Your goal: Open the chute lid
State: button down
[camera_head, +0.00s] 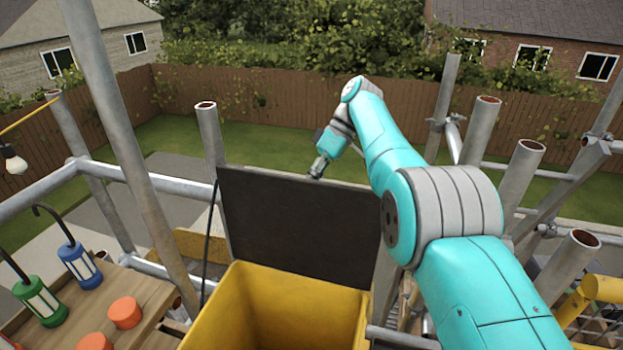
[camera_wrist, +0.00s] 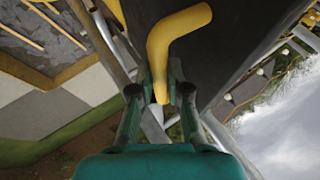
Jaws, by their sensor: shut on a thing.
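The chute lid (camera_head: 290,222) is a dark flat panel standing raised, close to upright, at the back of the yellow chute (camera_head: 262,315), whose mouth is uncovered. My gripper (camera_head: 318,167) is at the lid's top edge, reaching over from the right. In the wrist view my gripper (camera_wrist: 160,88) has its fingers on either side of the lower end of a bent yellow handle (camera_wrist: 172,40) and is shut on it. The dark lid (camera_wrist: 235,35) lies behind the handle there. The handle is hidden in the head view.
Scaffold poles (camera_head: 212,145) stand left of the lid, and more stand at the right. Grass and a fence (camera_head: 290,103) lie beyond.

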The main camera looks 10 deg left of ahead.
jog(key=shift+d+f, duration=0.2)
jog(key=shift+f, duration=0.25)
jog(key=c, duration=1.1)
grip_release()
jog(key=shift+w, duration=0.1)
jog(key=shift+c, duration=0.2)
jog(key=shift+a+r, duration=0.1)
jog(key=shift+r, duration=0.15)
jog(key=shift+a+r, duration=0.1)
